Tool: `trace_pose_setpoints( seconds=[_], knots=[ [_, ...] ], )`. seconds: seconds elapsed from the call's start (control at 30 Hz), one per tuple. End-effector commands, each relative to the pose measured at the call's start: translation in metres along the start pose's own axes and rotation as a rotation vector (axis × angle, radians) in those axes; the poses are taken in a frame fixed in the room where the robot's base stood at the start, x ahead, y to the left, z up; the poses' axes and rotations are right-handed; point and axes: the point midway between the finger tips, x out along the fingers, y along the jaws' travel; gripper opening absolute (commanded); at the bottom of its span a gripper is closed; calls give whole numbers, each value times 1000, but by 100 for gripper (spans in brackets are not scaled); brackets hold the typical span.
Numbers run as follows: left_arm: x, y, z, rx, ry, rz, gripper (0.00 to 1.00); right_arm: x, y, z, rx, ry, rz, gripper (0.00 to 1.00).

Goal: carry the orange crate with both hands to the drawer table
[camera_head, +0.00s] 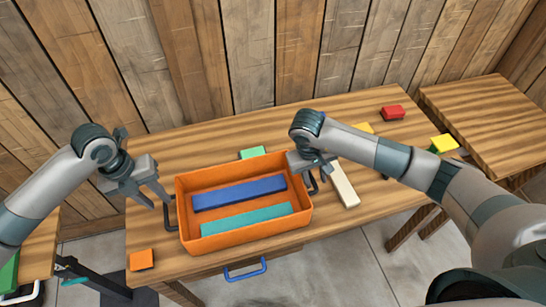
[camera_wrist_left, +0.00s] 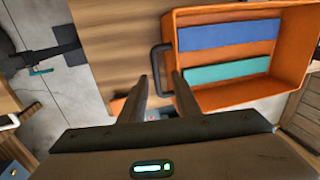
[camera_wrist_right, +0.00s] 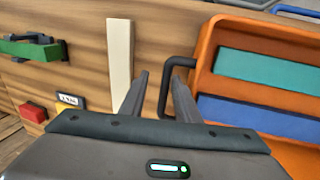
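The orange crate (camera_head: 246,235) stands on a wooden table that has a drawer with a blue handle (camera_head: 245,268). A blue block (camera_head: 240,192) and a teal block (camera_head: 247,219) lie in it. Dark handles stick out from its two short sides. My left gripper (camera_head: 158,193) is open beside the left handle (camera_wrist_left: 160,66); its fingers are apart with the handle just beyond the tips. My right gripper (camera_head: 322,174) is open at the right handle (camera_wrist_right: 174,84), which shows between or just past its fingertips; I cannot tell whether they touch.
A cream block (camera_head: 345,184) lies right of the crate and a green block (camera_head: 252,152) behind it. An orange block (camera_head: 142,260) is at the front left. Red (camera_head: 393,112) and yellow (camera_head: 444,143) blocks are at the right. Another table (camera_head: 480,110) stands right.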

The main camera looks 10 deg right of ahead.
Motion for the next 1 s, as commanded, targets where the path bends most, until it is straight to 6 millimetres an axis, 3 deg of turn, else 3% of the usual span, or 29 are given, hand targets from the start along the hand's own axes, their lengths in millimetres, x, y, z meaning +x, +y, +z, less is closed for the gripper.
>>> trace_pose_setpoints(
  seconds=[0.2, 0.4, 1.0],
  knots=[
    [0, 0, 0, 0, 0, 0, 29, -40, 0, -1, -2, 4, 1, 29],
    [0, 0, 0, 0, 0, 0, 29, -63, 0, 0, -1, 1, 0, 29],
    [0, 0, 0, 0, 0, 0, 29, -70, 0, 0, 0, -1, 1, 29]
  ],
)
